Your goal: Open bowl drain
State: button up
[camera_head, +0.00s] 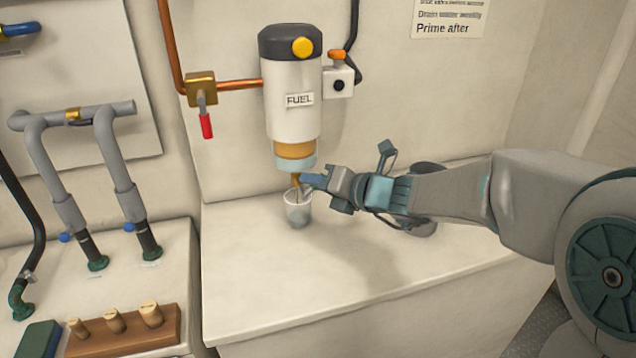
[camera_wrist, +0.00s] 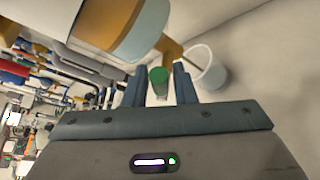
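The white fuel filter (camera_head: 292,105) labelled FUEL hangs on the wall, with an amber band and a pale blue bowl (camera_head: 295,163) at its bottom. The bowl also shows large in the wrist view (camera_wrist: 140,32). A brass drain stem (camera_head: 295,181) points down from the bowl; it shows in the wrist view (camera_wrist: 171,52) too. A green-ended knob (camera_wrist: 158,75) lies between the fingertips of my gripper (camera_wrist: 161,85), with a small gap visible on its right. My gripper (camera_head: 311,184) is open, just below the bowl, at the drain. Its fingers partly hide the drain in the head view.
A clear cup (camera_head: 298,214) stands on the white bench (camera_head: 420,265) under the drain; its rim (camera_wrist: 207,68) is close to my right finger. A rack of wooden plugs (camera_head: 125,340) stands lower left.

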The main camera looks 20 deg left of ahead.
aim_at(304, 194)
grip_shut()
jog(key=shift+r, duration=0.15)
jog(key=shift+s+a+r+n+h+p, duration=0.15)
jog(key=shift+a+r+n+h+p, duration=0.05)
jog(key=shift+n+h+p, duration=0.4)
jog(key=shift+s+a+r+n+t+h+p, duration=0.2)
jog(key=shift+a+n+t+h+p, duration=0.15)
jog(key=shift+n+h+p, duration=0.3)
jog(key=shift+s+a+n+t+h+p, duration=0.3)
jog(key=shift+a+n+h+p, duration=0.1)
jog(key=shift+n+h, duration=0.35)
jog(key=shift+s+a+n+t+h+p, duration=0.15)
jog(key=shift+a+n+t+h+p, duration=0.2)
jog(key=shift+n+h, duration=0.3)
jog(key=shift+d, duration=0.1)
